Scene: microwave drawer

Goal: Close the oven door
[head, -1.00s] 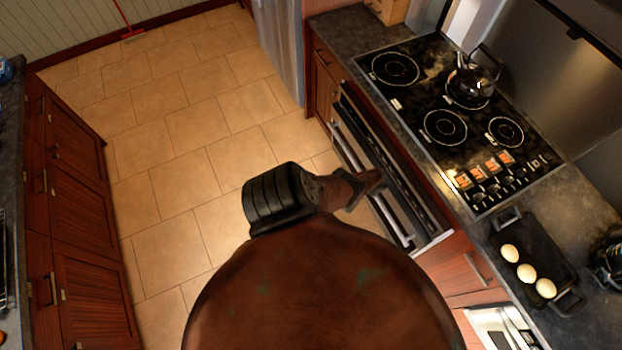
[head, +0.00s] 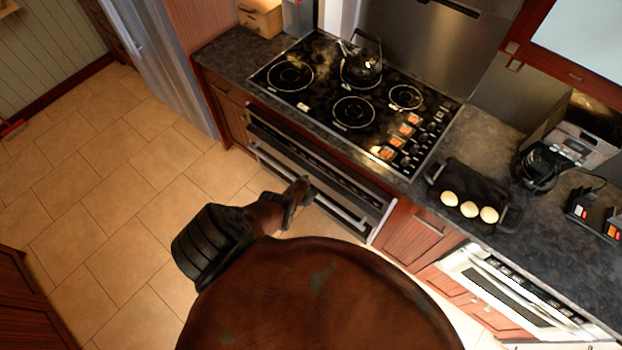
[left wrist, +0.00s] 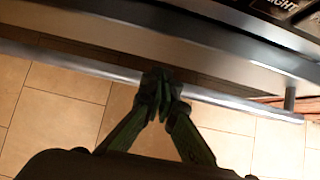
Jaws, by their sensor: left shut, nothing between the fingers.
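The oven (head: 330,178) is built in under the black cooktop, with a dark glass front strip and a long silver handle bar (head: 345,213). My arm hides part of its front, and I cannot tell how far the door stands open. My left gripper (head: 303,186) is shut and empty in front of the oven. In the left wrist view its closed fingertips (left wrist: 160,82) overlap the handle bar (left wrist: 235,104); whether they touch it is unclear. Floor tiles show between the bar and the oven front (left wrist: 200,35). My right gripper is not in view.
The cooktop (head: 318,92) carries a kettle (head: 360,66). A black tray (head: 437,178) with three eggs stands on the counter. A steel microwave drawer (head: 515,295) is at lower right. Tiled floor (head: 110,180) is clear on the left.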

